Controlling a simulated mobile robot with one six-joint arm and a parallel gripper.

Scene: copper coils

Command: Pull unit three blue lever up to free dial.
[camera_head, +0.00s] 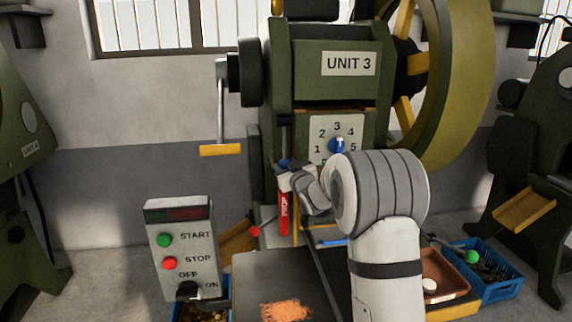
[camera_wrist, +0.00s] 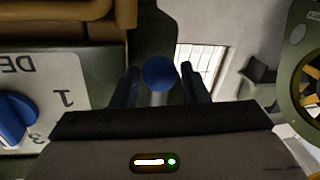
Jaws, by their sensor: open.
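The Unit 3 press (camera_head: 348,64) stands in the middle of the head view. Its dial (camera_head: 337,146) has a blue knob on a white numbered plate. The dial (camera_wrist: 14,118) also shows at the left of the wrist view, turned upside down. The blue lever (camera_head: 284,163) has a round blue knob, which shows in the wrist view (camera_wrist: 160,72) between my two fingers, with narrow gaps at its sides. My gripper (camera_wrist: 161,80) is open around this knob. In the head view my gripper (camera_head: 287,170) is at the lever, left of and below the dial. The lever's lower part is largely hidden.
A control box (camera_head: 181,250) with start and stop buttons stands at front left. A red labelled bar (camera_head: 284,214) hangs below my gripper. A red-ball lever (camera_head: 255,231) is left, a green-ball lever (camera_head: 471,257) right. A blue crate (camera_head: 497,290) stands at the right.

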